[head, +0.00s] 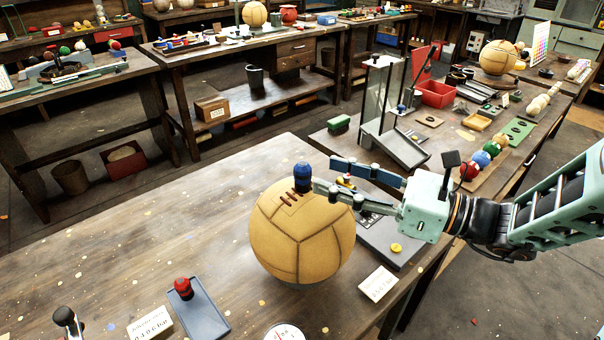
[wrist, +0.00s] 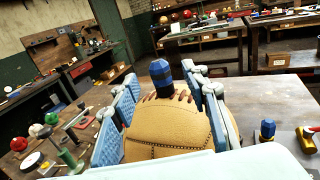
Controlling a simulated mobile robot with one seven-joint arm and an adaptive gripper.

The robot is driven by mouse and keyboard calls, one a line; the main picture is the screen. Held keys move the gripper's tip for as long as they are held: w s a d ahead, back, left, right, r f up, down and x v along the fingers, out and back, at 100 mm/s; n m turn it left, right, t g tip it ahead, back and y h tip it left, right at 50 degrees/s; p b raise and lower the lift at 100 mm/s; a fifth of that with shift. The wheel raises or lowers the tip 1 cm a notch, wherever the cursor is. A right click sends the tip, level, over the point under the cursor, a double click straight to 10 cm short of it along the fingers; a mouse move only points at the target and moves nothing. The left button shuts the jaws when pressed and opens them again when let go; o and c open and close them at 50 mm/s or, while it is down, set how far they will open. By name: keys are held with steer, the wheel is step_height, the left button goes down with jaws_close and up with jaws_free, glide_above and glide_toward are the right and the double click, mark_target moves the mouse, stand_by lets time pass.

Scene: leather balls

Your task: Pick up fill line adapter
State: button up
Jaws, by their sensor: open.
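The blue, dark-banded cylindrical piece (head: 302,177), apparently the fill line adapter, stands upright on top of the tan leather ball (head: 303,235), beside the brown lacing. My gripper (head: 323,175) is open just to the right of the blue piece, its fingers reaching left above the ball. In the wrist view the blue piece (wrist: 161,77) shows between the two light-blue fingers (wrist: 158,88), with a gap on each side and nothing gripped. The lower finger appears close to the ball's upper right side; whether they touch, I cannot tell.
A red knob piece (head: 183,288) stands on a grey tray (head: 205,315) in front, beside a white label card (head: 150,323). A black knob (head: 66,318) is at the lower left. Another card (head: 378,283) lies right of the ball. The tabletop left of the ball is mostly clear.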

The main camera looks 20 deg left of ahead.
mark_target(310, 170)
steer(key=a, duration=0.6)
steer(key=shift+w+a+f, duration=0.1)
steer(key=shift+w+a, duration=0.1)
steer(key=shift+a, duration=0.05)
steer(key=shift+c, duration=0.3)
jaws_close()
